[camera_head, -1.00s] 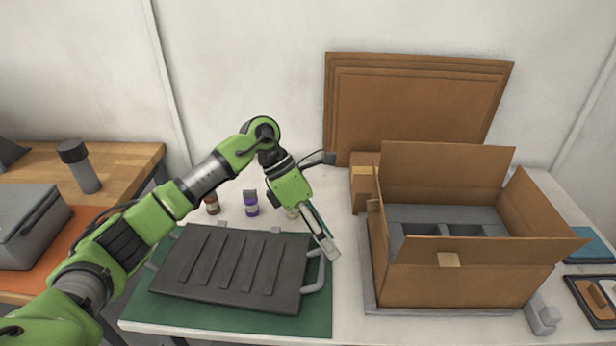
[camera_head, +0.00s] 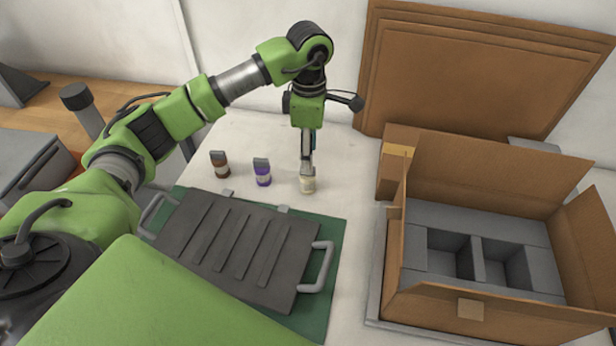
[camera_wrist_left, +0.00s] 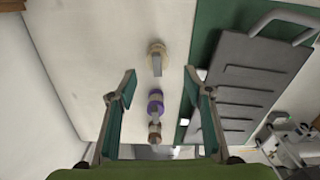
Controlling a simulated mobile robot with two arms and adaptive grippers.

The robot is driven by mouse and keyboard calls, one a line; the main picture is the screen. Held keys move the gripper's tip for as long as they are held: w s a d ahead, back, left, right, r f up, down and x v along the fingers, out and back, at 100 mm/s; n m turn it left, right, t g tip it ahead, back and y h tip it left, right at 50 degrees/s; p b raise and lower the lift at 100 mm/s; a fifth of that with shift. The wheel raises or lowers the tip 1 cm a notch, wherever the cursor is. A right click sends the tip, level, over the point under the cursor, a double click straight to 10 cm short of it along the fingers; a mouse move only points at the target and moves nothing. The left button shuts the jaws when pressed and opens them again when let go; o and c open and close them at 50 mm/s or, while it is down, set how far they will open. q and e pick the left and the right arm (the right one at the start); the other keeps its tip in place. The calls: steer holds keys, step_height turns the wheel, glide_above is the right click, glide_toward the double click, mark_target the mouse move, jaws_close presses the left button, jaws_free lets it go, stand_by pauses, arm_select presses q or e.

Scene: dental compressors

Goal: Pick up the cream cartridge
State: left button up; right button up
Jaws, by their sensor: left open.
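The cream cartridge (camera_head: 307,186) stands on the white table behind the dark ribbed panel, at the right end of a row of cartridges. My left gripper (camera_head: 307,168) points down right at it, and its fingers overlap the cartridge's top in the head view. In the left wrist view the cream cartridge (camera_wrist_left: 157,48) lies ahead of the open fingertips (camera_wrist_left: 160,78), centred between their lines and not gripped. Whether a finger touches it, I cannot tell. My right gripper is not in view.
A purple cartridge (camera_head: 262,174) and a brown cartridge (camera_head: 220,165) stand to the left in the row. The ribbed panel (camera_head: 235,245) lies on a green mat (camera_head: 328,262) in front. An open cardboard box (camera_head: 435,305) with grey compartments stands at right.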

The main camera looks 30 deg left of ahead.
mark_target(308, 179)
arm_select(q)
steer(key=shift+w+f, duration=0.1)
steer(key=shift+f, duration=0.55)
steer(key=shift+f+p, duration=0.35)
steer(key=f, duration=0.2)
steer(key=f+p, duration=0.1)
steer(key=shift+a+f, duration=0.25)
steer(key=shift+f, duration=0.05)
steer(key=shift+w+f, duration=0.1)
steer(key=shift+f, duration=0.3)
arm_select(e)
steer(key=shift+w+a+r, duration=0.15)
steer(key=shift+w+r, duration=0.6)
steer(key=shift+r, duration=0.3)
arm_select(q)
steer(key=shift+c, duration=0.3)
steer(key=c, duration=1.1)
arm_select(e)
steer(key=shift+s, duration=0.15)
